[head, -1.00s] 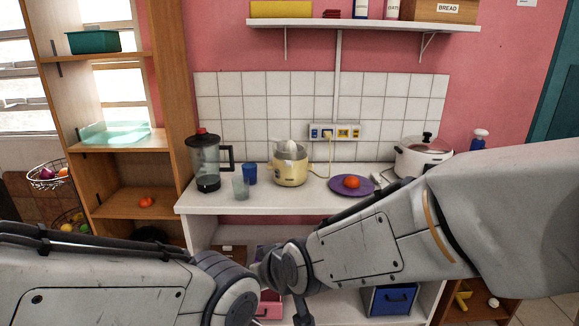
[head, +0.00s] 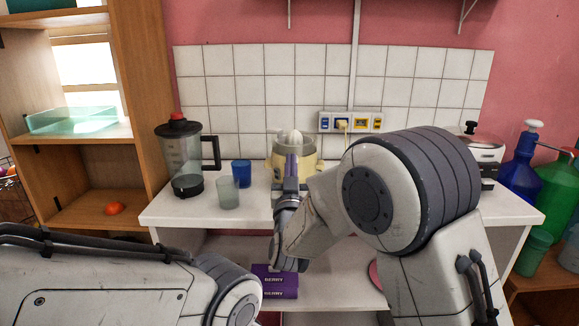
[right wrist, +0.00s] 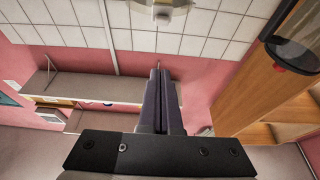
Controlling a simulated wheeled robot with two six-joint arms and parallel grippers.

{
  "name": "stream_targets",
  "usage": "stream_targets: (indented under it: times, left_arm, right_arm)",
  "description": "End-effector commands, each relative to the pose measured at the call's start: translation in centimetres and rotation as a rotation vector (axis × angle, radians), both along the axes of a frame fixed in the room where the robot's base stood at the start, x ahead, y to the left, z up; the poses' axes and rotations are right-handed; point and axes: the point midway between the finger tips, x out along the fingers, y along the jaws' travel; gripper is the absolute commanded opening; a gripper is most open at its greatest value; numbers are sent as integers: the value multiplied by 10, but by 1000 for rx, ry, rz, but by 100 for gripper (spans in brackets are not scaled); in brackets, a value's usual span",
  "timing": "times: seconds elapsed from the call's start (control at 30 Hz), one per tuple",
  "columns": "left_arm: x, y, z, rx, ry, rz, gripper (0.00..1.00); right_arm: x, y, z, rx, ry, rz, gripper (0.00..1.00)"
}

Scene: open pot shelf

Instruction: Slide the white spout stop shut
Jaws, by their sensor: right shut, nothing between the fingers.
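The pale yellow juicer (head: 306,154) with a white cone on top stands on the white counter, against the tiled wall. My right gripper (head: 291,160) is upright in front of it, and its fingers cover part of its front. In the right wrist view the fingers (right wrist: 160,72) are shut together with nothing between them, pointing toward the juicer (right wrist: 174,5) at the top edge. A small pale part with a dark spot, perhaps the spout (right wrist: 162,18), shows just beyond the fingertips. I cannot make out the white stop's position. My left gripper is out of view; only its arm shows.
A blender (head: 187,165), a blue cup (head: 242,173) and a clear tumbler (head: 228,192) stand left of the juicer. A wall socket strip (head: 367,122) is behind. My right arm hides much of the counter's right side.

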Motion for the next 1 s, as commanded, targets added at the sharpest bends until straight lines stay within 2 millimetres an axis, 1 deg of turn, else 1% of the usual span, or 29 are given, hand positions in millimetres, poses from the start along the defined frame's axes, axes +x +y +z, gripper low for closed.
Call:
stream_targets:
  times: [0.03,0.2,0.37,0.4,0.43,0.6,0.77,1.0]
  left_arm:
    - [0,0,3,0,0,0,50]
    - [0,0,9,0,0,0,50]
    - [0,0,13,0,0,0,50]
    - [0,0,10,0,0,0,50]
    - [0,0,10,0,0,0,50]
    - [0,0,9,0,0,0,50]
    - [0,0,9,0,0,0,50]
    - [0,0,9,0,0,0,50]
  right_arm:
    - [10,-3,4,1,0,-5,0]
    - [46,-4,17,1,0,-5,0]
    - [76,-3,27,0,1,-3,0]
    - [74,-1,13,-3,8,0,0]
    - [73,-1,8,-3,8,0,0]
    - [73,0,-10,-2,5,2,0]
    - [72,2,-15,0,3,3,0]
    - [72,1,-15,0,3,3,0]
